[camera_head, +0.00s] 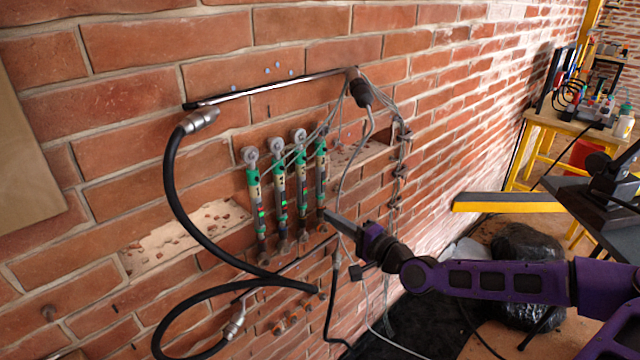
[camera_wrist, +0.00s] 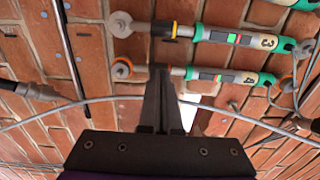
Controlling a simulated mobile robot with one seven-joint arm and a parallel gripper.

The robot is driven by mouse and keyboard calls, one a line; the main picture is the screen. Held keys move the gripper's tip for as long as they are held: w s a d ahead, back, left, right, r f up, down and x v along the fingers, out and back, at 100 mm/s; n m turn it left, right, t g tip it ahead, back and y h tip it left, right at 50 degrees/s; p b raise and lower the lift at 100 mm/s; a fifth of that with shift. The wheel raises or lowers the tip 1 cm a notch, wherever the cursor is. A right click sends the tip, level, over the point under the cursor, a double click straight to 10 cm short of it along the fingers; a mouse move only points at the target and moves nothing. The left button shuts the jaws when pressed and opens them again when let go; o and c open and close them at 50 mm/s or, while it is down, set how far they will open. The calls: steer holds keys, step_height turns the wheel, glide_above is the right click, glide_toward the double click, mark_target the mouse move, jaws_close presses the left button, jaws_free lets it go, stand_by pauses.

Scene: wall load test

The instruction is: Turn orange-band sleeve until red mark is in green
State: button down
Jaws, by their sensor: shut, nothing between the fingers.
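Several green-and-grey rod units hang side by side on the brick wall in the head view. The rightmost one (camera_head: 321,170) is nearest my gripper (camera_head: 328,214). In the wrist view the unit marked 4 (camera_wrist: 235,77) lies just past my fingertips (camera_wrist: 160,72); it has an orange ring (camera_wrist: 122,68) at its left end. The unit marked 3 (camera_wrist: 235,38) lies above it, with a yellow-orange band (camera_wrist: 174,30) and small green and red marks on its window. My gripper is shut and empty, its tips at unit 4's dark shaft. Contact is unclear; the fingers hide part of the shaft.
A thick black hose (camera_head: 177,195) loops at the left. Thin grey cables (camera_head: 400,165) hang right of the units, and one crosses the wrist view below unit 4. A dark bar (camera_head: 270,88) runs above. A yellow-black beam (camera_head: 520,202) and yellow table (camera_head: 560,120) stand right.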

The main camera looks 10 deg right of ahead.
steer(key=shift+w+a, duration=0.2)
steer(key=shift+w, duration=0.15)
stand_by(0.5)
steer(key=shift+w+d, duration=0.1)
steer(key=shift+d, duration=0.15)
stand_by(0.4)
steer(key=shift+s+d, duration=0.2)
steer(key=shift+s, duration=0.2)
steer(key=b+v, duration=0.2)
steer(key=v, duration=0.5)
stand_by(0.3)
